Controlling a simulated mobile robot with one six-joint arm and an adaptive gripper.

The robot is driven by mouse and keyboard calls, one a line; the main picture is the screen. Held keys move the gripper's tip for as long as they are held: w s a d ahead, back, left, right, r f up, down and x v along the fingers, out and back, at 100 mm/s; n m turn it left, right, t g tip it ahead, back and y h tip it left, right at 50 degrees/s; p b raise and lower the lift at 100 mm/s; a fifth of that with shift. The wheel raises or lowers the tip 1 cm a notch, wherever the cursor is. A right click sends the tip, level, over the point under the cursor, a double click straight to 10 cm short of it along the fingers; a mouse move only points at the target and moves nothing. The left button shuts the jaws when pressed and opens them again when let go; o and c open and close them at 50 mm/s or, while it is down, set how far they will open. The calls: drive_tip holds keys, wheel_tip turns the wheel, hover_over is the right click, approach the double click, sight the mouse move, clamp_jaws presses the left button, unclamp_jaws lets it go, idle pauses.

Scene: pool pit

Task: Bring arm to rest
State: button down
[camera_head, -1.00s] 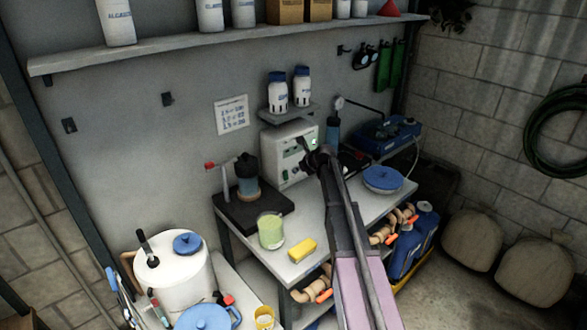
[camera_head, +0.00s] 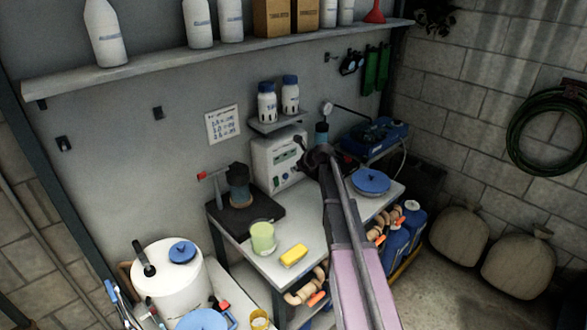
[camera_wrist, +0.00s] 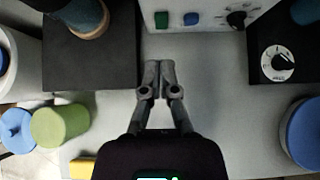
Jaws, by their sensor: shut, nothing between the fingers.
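My arm reaches up over the bench (camera_head: 312,232) in the head view, and its far end is in front of the right side of the white control box (camera_head: 276,160). In the wrist view my gripper (camera_wrist: 160,66) points toward that box's front panel, with its fingertips together and nothing between them. The box's green and blue buttons and a black knob (camera_wrist: 238,18) show just beyond the tips. The fingertips look apart from the panel, over the grey bench top. In the head view my arm hides the fingertips.
On the bench are a green cup (camera_head: 263,238), a yellow sponge (camera_head: 293,255), a dark block (camera_head: 244,215) with a blue cylinder, and a blue lid (camera_head: 371,181). A white drum (camera_head: 172,283) stands at left. Sacks (camera_head: 517,263) lie on the floor at right, where some floor is free.

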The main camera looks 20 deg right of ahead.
drive_tip(key=shift+s, duration=0.1)
drive_tip(key=s+a+f+n+g+h, duration=0.1)
drive_tip(key=s+a+f+n+g, duration=0.1)
drive_tip(key=s+n, duration=0.8)
drive_tip(key=s+a+f+n+g+h, duration=0.1)
drive_tip(key=s+a+n, duration=0.4)
drive_tip(key=s+n, duration=0.5)
drive_tip(key=s+a+f+n+g+h, duration=0.2)
drive_tip(key=s+n, duration=0.8)
drive_tip(key=s, duration=0.7)
drive_tip(key=a+f+g, duration=0.1)
drive_tip(key=a+g, duration=0.1)
drive_tip(key=g, duration=0.1)
drive_tip(key=shift+a+n+g, duration=0.3)
drive_tip(key=shift+a+n, duration=0.05)
drive_tip(key=shift+n, duration=0.05)
